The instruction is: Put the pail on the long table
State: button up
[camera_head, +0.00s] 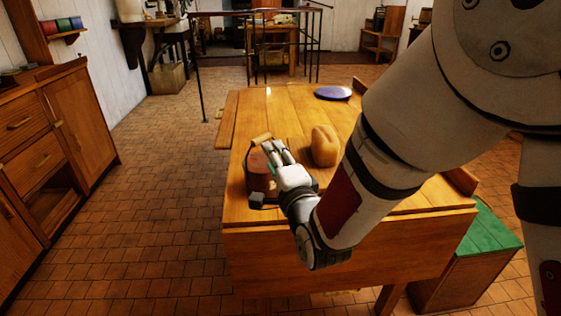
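The pail (257,178) is a brown, rounded vessel with a dark bail and a pale wooden grip at the top. It appears upright at the near left part of the long table (290,113); I cannot tell whether its bottom touches the tabletop. My gripper (270,153) is at the pail's right side, with its fingers reaching up toward the handle grip. The fingers and my wrist hide the right part of the pail. Whether the fingers are closed on the handle is not clear.
A tan loaf-like object (324,146) stands just right of my gripper. A blue-purple plate (333,93) lies farther back. A bench (228,120) runs along the table's left side. A green-topped box (480,243) stands at the right. Wooden cabinets (50,150) line the left wall, with open tiled floor between.

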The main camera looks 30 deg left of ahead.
jog(key=s+d+r+n+g+h, duration=0.15)
jog(key=d+h, duration=0.35)
jog(key=d, duration=0.9)
jog(key=s+d+r+n+g+h, duration=0.1)
jog(key=d+r+n+g+h, duration=0.2)
jog(key=d, duration=1.1)
jog(key=s+d+n+g+h, duration=0.1)
jog(key=s+d+g, duration=0.1)
jog(key=s+d, duration=0.4)
jog(key=s+d+f+n+g+h, duration=0.1)
jog(key=s+d, duration=0.5)
jog(key=s, duration=0.7)
jog(key=s+d+n+g+h, duration=0.2)
jog(key=s+d, duration=0.4)
jog(key=s, duration=0.3)
jog(key=shift+s+f+g+h, duration=0.15)
jog(key=shift+s+g+h, duration=0.25)
jog(key=shift+g, duration=0.85)
jog(key=shift+w, duration=0.1)
notch_tip(320, 180, up, 20)
jog(key=t+p, duration=0.3)
jog(key=p, duration=1.5)
jog(key=shift+a+f, duration=0.15)
jog(key=shift+a, duration=0.1)
